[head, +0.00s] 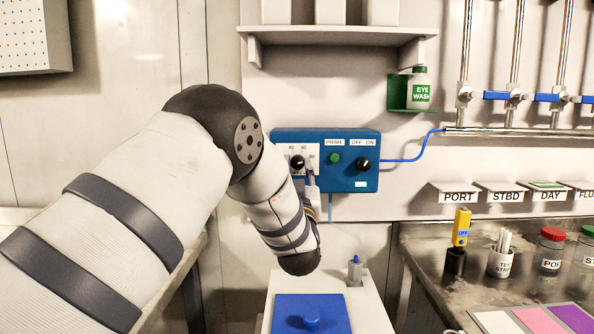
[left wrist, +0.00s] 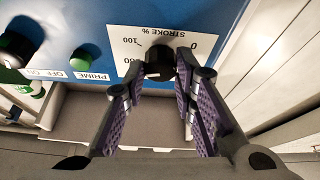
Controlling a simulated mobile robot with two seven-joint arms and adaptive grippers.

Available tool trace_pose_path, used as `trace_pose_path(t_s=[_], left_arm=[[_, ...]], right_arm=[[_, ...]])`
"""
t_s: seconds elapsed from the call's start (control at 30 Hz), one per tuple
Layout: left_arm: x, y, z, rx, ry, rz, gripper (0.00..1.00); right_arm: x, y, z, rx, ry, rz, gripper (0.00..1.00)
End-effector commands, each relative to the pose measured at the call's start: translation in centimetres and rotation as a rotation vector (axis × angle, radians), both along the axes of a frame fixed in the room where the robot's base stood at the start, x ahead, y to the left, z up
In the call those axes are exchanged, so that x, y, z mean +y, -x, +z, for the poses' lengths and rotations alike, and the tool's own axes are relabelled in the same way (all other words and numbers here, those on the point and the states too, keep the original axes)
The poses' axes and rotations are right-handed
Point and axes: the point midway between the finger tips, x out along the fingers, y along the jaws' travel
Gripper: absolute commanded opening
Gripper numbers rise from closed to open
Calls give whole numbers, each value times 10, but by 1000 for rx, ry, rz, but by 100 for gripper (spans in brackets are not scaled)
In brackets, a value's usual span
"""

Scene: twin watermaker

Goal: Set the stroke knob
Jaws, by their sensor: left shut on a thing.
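The stroke knob (head: 297,162) is a black round knob on a white scale plate at the left of the blue control box (head: 347,184). In the left wrist view, where the panel appears upside down, the knob (left wrist: 158,62) sits between the two fingertips of my left gripper (left wrist: 160,70). The fingers are closed on its sides, and part of the STROKE % scale (left wrist: 140,42) shows around it. In the head view my left gripper (head: 310,178) reaches up to the panel from below, partly hidden by my arm. The knob's exact setting cannot be read. My right gripper is out of view.
A green PRIME button (head: 334,157) and a black OFF/ON knob (head: 363,164) sit to the right on the box. A blue tube (head: 412,159) leaves its right side. Below is a white unit with a blue lid (head: 290,303). A shelf (head: 340,35) hangs above.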

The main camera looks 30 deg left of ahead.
Motion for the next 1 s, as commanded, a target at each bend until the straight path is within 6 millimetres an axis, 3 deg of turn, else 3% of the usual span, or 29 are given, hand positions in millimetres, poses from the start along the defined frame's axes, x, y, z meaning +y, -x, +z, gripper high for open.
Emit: trace_pose_path(t_s=[0.67,0.7,0.8,1.0], left_arm=[[0,0,2,-38,55,0,0],[0,0,2,-38,55,0,27],[0,0,2,-38,55,0,46],[0,0,1,-36,55,1,46]], right_arm=[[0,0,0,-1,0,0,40],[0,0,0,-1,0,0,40],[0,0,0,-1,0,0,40],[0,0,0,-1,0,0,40]])
